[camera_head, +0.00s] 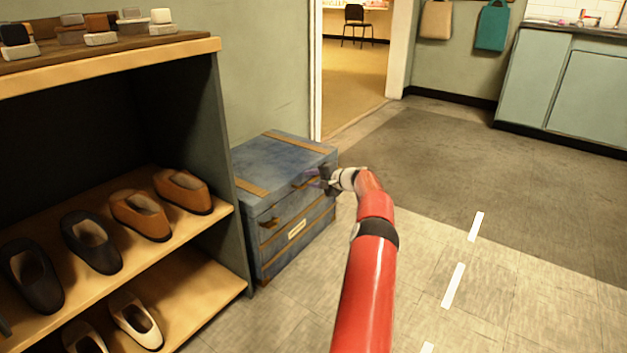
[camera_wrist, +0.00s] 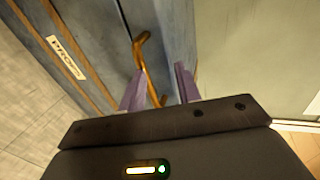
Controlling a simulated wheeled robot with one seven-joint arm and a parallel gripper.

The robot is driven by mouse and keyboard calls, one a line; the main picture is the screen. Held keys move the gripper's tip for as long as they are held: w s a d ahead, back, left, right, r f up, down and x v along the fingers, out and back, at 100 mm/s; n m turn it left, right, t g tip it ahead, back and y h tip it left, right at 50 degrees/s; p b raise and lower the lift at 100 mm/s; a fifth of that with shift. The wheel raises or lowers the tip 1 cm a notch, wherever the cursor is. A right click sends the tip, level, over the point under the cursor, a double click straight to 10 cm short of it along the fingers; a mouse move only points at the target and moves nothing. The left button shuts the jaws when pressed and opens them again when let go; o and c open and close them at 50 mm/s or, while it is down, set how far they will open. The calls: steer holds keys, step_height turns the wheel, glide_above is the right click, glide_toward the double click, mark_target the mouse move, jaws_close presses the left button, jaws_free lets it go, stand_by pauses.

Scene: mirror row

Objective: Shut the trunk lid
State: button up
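The blue trunk (camera_head: 291,240) with tan straps stands on the floor beside the shoe rack. Its lid (camera_head: 284,163) lies level on top and looks down; whether a thin gap is left at the front seam I cannot tell. My gripper (camera_head: 314,179) is at the upper front edge of the trunk, near its right end. In the wrist view, the purple fingers of my gripper (camera_wrist: 159,84) are apart, with a brass handle (camera_wrist: 145,62) showing between them. The fingers do not look closed on the handle; contact is unclear. The trunk's label plate (camera_wrist: 66,57) also shows.
The shoe rack (camera_head: 228,160) stands close on the trunk's left, with several shoes on its shelves. The wall is behind the trunk, and a doorway (camera_head: 355,70) opens beyond. The floor (camera_head: 500,190) to the right is clear up to the green cabinets (camera_head: 590,95).

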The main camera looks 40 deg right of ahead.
steer(key=s+d+f+b, duration=0.1)
steer(key=s+f, duration=0.4)
steer(key=s, duration=0.2)
steer(key=shift+s+d, duration=0.15)
steer(key=shift+d, duration=0.05)
stand_by(0.5)
steer(key=shift+s+r, duration=0.1)
steer(key=v, duration=0.7)
steer(key=shift+s+p, duration=0.25)
steer(key=shift+p, duration=0.2)
steer(key=shift+d+r, duration=0.1)
